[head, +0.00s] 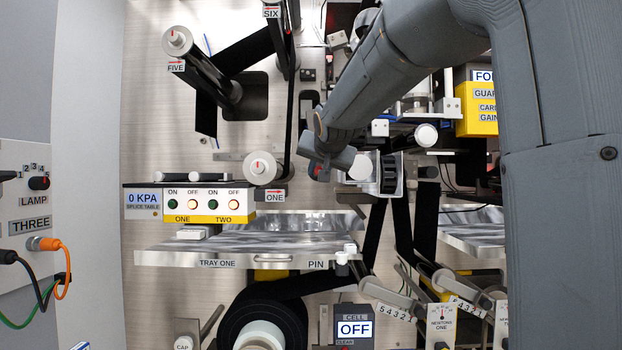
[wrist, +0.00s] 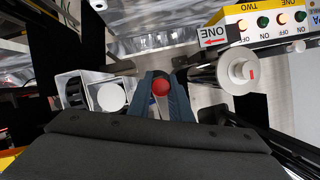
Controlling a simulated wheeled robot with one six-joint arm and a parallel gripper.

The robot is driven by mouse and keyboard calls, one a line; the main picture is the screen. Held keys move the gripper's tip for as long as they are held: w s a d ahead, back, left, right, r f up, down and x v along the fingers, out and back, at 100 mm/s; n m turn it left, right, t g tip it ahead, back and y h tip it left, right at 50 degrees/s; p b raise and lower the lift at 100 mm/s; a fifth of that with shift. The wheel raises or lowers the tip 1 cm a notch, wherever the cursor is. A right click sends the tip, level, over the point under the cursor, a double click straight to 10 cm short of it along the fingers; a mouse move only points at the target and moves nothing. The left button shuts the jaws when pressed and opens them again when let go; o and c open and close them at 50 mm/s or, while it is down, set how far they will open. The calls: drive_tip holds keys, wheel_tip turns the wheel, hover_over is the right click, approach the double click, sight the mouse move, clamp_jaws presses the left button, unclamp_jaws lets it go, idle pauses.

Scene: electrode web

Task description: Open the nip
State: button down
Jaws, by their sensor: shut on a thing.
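My gripper (wrist: 163,95) points at the panel and is shut on a red round knob (wrist: 160,87), which shows between its dark blue fingers in the wrist view. In the head view my gripper (head: 330,163) is beside the nip rollers, and its fingers and the knob are mostly hidden by my arm. The nip (head: 390,173) is a white-ended roller and a dark roller in a metal bracket, just right of my gripper. Its bracket also shows left of my gripper in the wrist view (wrist: 70,90). I cannot tell whether the rollers touch.
A white-ended roller (head: 262,167) marked ONE is left of my gripper. The switch box (head: 208,203) and tray one (head: 215,257) lie lower left. Black web runs down below the nip. A yellow guard box (head: 478,122) is at upper right, close to my arm.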

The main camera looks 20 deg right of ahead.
drive_tip(key=shift+s+d+r+n+g+h+b, duration=0.15)
drive_tip(key=shift+s+d+r+n+h+b, duration=0.15)
drive_tip(key=shift+d, duration=0.25)
drive_tip(key=shift+s+d+r+n+g+h+b, duration=0.1)
drive_tip(key=shift+s+d+n, duration=0.1)
drive_tip(key=shift+d+n, duration=0.3)
drive_tip(key=shift+s+d+r+n+g+h+b, duration=0.15)
drive_tip(key=shift+s+d+r+n+h+b, duration=0.1)
drive_tip(key=shift+d, duration=0.5)
drive_tip(key=c, duration=1.6)
unclamp_jaws()
drive_tip(key=shift+s+d, duration=0.1)
drive_tip(key=shift+d, duration=0.05)
drive_tip(key=shift+f, duration=0.1)
drive_tip(key=b+v, duration=0.1)
drive_tip(key=v, duration=0.7)
